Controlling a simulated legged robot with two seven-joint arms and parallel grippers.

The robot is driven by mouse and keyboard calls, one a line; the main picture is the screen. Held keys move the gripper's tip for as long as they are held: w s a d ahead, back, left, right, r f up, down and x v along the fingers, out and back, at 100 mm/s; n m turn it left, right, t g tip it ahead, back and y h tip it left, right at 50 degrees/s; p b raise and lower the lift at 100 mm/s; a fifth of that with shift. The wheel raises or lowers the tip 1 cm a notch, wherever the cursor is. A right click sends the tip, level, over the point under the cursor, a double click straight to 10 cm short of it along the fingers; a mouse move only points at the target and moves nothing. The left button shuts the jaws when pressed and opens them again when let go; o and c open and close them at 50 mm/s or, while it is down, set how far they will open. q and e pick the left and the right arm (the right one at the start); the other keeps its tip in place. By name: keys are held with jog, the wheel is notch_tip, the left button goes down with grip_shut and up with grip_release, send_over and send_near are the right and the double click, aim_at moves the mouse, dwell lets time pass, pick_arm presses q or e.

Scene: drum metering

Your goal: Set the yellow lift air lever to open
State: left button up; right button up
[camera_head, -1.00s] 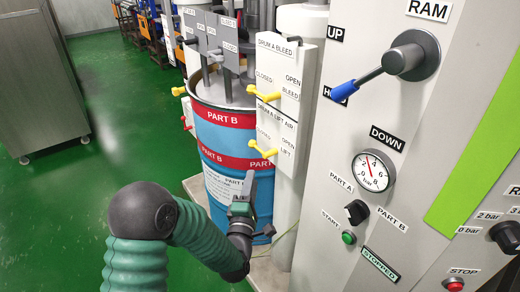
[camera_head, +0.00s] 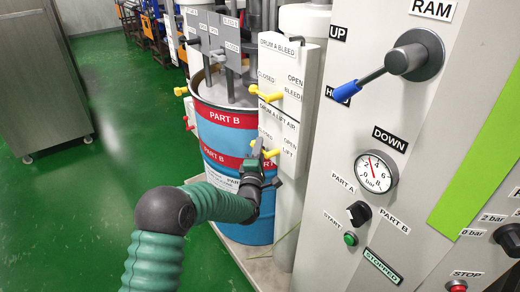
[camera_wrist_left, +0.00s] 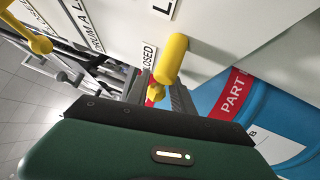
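The yellow lift air lever (camera_head: 272,153) is on the white panel under the "DRUM A LIFT AIR" label, with CLOSED at its upper left and OPEN at its right. Its left end is hidden by my left gripper (camera_head: 258,153), which has its fingertips at the lever. In the left wrist view the yellow lever (camera_wrist_left: 172,60) stands just beyond the fingertips near the CLOSED label. My left gripper (camera_wrist_left: 160,98) shows its fingers apart, with some yellow in the gap. I cannot tell whether they touch the lever. My right gripper is not in view.
The yellow bleed lever (camera_head: 268,94) is just above on the same panel. The blue drum (camera_head: 228,132) with red bands stands behind and left of my gripper. The grey control cabinet (camera_head: 330,200) with the blue-handled ram lever (camera_head: 347,91) is at right. Green floor is clear at left.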

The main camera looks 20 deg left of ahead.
pick_arm(q)
jog(key=shift+a, duration=0.2)
jog(key=c, duration=0.5)
grip_shut()
jog(key=shift+d, duration=0.15)
